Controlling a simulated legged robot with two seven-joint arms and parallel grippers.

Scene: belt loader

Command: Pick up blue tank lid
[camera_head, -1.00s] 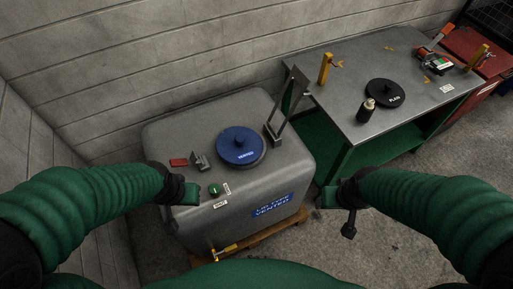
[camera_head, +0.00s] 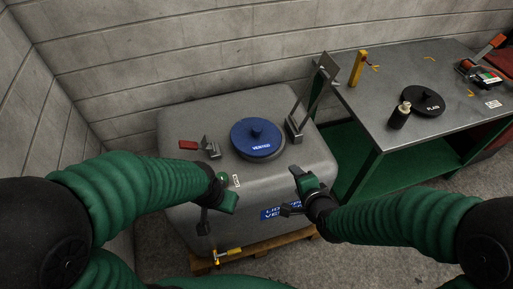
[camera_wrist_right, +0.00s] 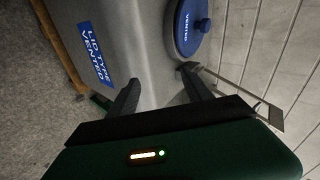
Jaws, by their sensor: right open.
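In the right wrist view the lid (camera_wrist_right: 187,30) is at the top, beyond the fingers. My right gripper (camera_head: 294,190) is at the tank's front right edge, in front of the lid and apart from it. In the wrist view its two fingers (camera_wrist_right: 160,85) are spread and nothing is between them. My left gripper (camera_head: 212,220) hangs at the tank's front left; I cannot tell its jaw state.
An upright metal bracket (camera_head: 310,100) stands right of the lid. A small latch (camera_head: 210,147) and red tag (camera_head: 188,145) lie left of it.

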